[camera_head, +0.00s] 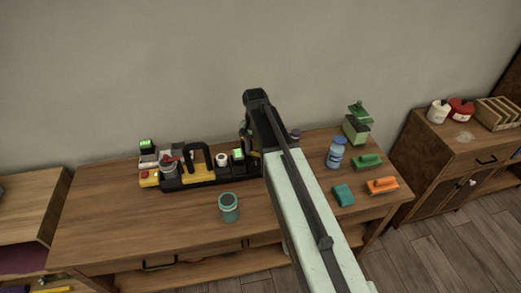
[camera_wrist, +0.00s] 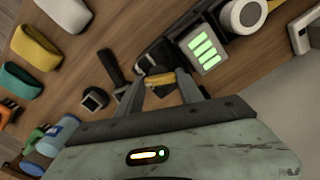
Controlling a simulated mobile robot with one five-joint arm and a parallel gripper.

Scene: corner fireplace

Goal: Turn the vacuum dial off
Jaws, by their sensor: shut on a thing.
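The black-and-yellow vacuum unit (camera_head: 200,176) stands on the wooden table, with a lit green display (camera_head: 238,155) near its right end. The display also shows large in the wrist view (camera_wrist: 203,48), beside a white round part (camera_wrist: 244,14). My gripper (camera_wrist: 159,82) is at the right end of the unit, its fingers shut on a small yellow part that lies between them. Whether this part is the vacuum dial I cannot tell. In the head view my arm hides the fingertips and part of the unit's right end.
A teal jar (camera_head: 229,207) stands in front of the unit. Right of my arm are a blue bottle (camera_head: 335,153), a green brush (camera_head: 367,161), an orange brush (camera_head: 382,186) and a teal block (camera_head: 343,195). The table's front left is clear.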

